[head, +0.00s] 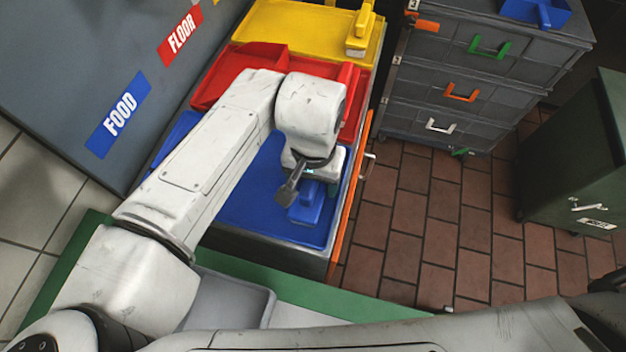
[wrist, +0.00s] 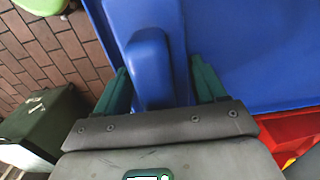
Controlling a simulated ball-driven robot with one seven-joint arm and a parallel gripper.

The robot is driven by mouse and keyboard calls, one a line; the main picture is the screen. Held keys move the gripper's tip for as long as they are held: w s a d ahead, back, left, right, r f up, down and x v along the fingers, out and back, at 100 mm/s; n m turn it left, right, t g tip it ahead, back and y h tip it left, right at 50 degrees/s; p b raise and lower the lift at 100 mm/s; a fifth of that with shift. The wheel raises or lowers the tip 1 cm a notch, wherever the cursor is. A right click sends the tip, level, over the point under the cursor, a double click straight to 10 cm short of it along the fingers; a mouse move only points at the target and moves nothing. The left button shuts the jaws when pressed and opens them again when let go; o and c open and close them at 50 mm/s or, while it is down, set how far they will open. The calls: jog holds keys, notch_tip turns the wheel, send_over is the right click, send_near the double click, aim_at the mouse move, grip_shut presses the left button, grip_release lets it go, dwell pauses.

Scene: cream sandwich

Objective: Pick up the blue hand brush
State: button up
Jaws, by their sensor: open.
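The blue hand brush (head: 309,203) lies on the blue tray (head: 262,200) near its right side in the head view. In the wrist view the brush (wrist: 151,68) stands out between the two green fingers of my gripper (wrist: 163,88). The fingers are apart, one on each side of the brush handle. I cannot tell whether either finger touches it. In the head view my gripper (head: 291,190) is just above and beside the brush, and my wrist hides part of it.
A red tray (head: 240,68) and a yellow tray (head: 290,30) with a yellow brush (head: 359,35) lie behind the blue one. An orange rail (head: 352,205) runs along the right edge. A grey drawer cabinet (head: 470,75) and a green cabinet (head: 575,160) stand right, with open brick floor (head: 430,220) between.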

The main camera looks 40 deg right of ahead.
jog(key=shift+c, duration=0.5)
jog(key=c, duration=0.7)
jog(key=shift+c, duration=0.2)
jog(key=shift+r, duration=0.2)
jog(key=shift+r, duration=0.25)
notch_tip(320, 180, up, 2)
jog(key=shift+r, duration=0.15)
jog(key=s+a+r+p, duration=0.1)
jog(key=s+r+p, duration=0.2)
jog(key=s+r, duration=0.7)
jog(key=shift+s+a, duration=0.35)
jog(key=shift+s, duration=1.55)
